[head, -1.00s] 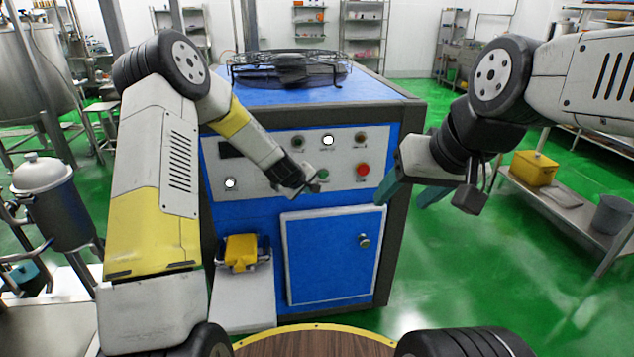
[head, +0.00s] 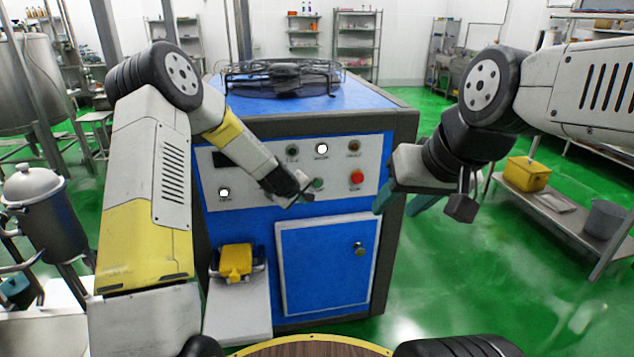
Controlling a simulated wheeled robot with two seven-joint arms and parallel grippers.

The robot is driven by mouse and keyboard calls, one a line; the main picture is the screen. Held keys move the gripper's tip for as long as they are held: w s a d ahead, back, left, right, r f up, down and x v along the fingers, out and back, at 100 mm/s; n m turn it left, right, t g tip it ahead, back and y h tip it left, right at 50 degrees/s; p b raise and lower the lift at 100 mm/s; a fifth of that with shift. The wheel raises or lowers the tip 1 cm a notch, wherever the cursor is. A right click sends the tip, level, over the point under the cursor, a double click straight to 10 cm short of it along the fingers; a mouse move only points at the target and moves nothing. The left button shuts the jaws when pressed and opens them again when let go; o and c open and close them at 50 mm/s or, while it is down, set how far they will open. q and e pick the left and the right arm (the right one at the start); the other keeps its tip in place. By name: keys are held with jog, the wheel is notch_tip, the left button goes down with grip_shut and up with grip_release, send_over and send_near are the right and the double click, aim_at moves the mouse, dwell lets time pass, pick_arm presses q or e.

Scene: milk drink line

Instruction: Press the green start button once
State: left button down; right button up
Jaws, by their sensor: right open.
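The green button (head: 318,184) is on the white control panel (head: 337,190) of a blue machine, left of a red button (head: 357,177). My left gripper (head: 307,196) reaches from the left across the panel. Its tip is just beside and slightly below the green button in the picture. I cannot tell whether it touches the button. Its fingers are too small and dark to tell whether they are open. My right gripper (head: 402,203) is open and empty, with teal fingers, right of the panel near the machine's right edge.
White lamps glow at the panel's top (head: 321,148) and left (head: 224,192). A wire-guarded fan (head: 285,78) lies on the machine. Below the panel are a closed door (head: 325,265) and a yellow item (head: 237,262). A low bench (head: 560,208) stands at right.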

grip_shut()
dwell(1.4)
